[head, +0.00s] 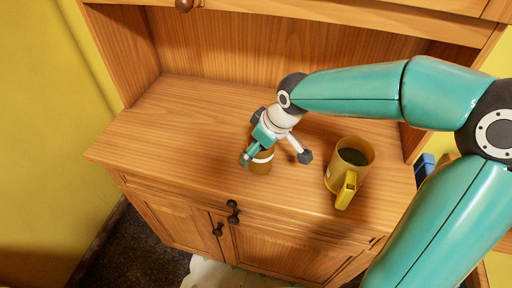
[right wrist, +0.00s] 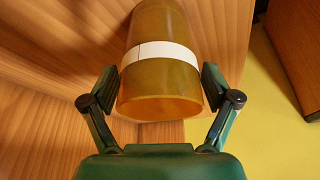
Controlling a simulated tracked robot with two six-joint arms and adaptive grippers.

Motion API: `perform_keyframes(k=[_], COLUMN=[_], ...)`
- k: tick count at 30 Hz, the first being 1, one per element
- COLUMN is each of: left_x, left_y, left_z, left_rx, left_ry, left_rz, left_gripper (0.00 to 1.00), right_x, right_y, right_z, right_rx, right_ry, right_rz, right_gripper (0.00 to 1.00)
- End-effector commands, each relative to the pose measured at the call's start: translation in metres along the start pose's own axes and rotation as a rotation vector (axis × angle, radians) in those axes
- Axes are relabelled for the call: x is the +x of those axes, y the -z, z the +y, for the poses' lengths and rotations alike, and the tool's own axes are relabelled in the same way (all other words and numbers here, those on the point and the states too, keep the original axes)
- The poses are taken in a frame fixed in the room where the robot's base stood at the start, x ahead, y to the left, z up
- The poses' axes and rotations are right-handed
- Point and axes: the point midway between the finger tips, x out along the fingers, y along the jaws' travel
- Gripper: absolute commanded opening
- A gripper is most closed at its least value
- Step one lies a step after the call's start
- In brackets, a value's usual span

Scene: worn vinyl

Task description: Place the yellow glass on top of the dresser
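The yellow glass (head: 263,161) is amber with a white band. In the head view it is at the middle of the wooden dresser's top (head: 190,125), partly covered by my right gripper (head: 256,155). I cannot tell whether its base touches the wood. In the right wrist view the glass (right wrist: 160,85) lies between the two fingers of my right gripper (right wrist: 160,86). My left gripper is not in view.
A yellow mug (head: 348,160) with dark contents stands on the dresser top to the right, its handle toward the front edge. The dresser's upper part (head: 290,50) rises behind. The left part of the top is clear. A blue thing (head: 424,166) shows beyond the right side.

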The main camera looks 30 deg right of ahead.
Motion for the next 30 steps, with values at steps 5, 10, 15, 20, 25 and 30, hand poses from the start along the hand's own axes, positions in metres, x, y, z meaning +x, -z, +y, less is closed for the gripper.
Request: perform_keyframes(k=[5,10,15,20,25,30], left_x=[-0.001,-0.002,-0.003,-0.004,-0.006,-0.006], left_y=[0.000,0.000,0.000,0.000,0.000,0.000], left_z=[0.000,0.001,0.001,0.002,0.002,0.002], left_rx=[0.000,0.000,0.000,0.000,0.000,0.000], left_ry=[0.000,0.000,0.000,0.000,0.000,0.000], left_rz=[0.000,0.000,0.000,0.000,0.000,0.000], left_gripper=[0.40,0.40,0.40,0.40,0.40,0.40], right_x=[-0.001,-0.009,-0.036,-0.070,-0.101,-0.118], right_y=[0.000,0.001,0.002,0.002,0.001,0.001], right_z=[0.000,0.001,0.000,0.001,0.000,0.000], right_rx=[0.001,0.001,0.000,0.001,0.001,0.001], right_ry=[0.000,-0.002,-0.002,-0.003,-0.001,-0.001], right_rz=[0.000,0.002,0.007,0.007,0.004,0.001], right_gripper=[0.87,0.87,0.87,0.87,0.87,0.87])
